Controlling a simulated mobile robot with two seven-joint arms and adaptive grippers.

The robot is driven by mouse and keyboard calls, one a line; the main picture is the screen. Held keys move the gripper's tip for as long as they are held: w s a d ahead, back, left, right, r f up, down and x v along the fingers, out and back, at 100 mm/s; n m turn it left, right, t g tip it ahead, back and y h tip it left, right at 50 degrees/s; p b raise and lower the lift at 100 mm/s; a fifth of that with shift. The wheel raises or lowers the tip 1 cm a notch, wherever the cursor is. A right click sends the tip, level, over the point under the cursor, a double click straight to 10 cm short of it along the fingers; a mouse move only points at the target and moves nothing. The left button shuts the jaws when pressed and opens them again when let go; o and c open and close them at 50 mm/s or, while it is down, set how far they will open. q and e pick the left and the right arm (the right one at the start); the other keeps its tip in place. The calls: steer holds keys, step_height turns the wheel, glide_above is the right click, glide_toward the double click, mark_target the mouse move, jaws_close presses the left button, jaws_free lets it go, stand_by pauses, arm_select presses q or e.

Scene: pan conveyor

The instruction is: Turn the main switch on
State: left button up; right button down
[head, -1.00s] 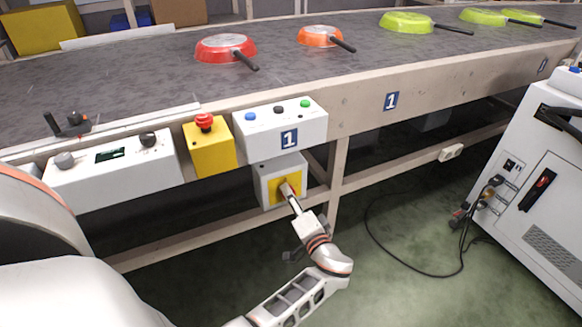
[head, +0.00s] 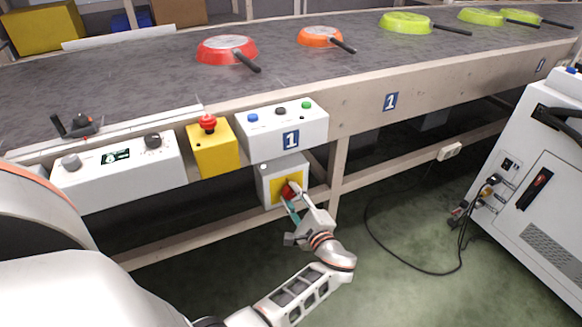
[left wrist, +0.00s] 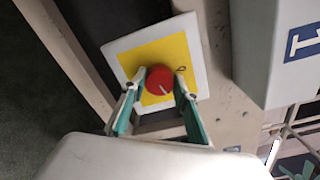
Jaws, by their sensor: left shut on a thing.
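The main switch is a red rotary knob (head: 289,188) on a yellow plate (head: 276,189), on the front of a white box under the conveyor. The left wrist view shows the red knob (left wrist: 160,80) from close up, with a white mark pointing to the lower right. My left gripper (head: 291,196) is at the knob. In the left wrist view its two fingers (left wrist: 155,84) stand on either side of the knob and are shut on it. My right gripper is not in view.
A yellow box with a red emergency button (head: 208,122) and a white button panel (head: 285,128) sit just above. A white panel with a display (head: 116,156) is at left. Pans, including a red one (head: 226,50), lie on the conveyor. A white cabinet (head: 535,160) stands at right.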

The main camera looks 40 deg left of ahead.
arm_select(q)
steer(key=shift+m, duration=1.1)
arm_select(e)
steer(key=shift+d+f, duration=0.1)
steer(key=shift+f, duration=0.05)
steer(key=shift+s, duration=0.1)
arm_select(q)
steer(key=o, duration=1.1)
steer(key=shift+d, duration=0.15)
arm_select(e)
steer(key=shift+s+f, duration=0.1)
arm_select(q)
steer(key=v, duration=0.7)
steer(key=shift+s+d, duration=0.1)
steer(key=shift+d, duration=0.1)
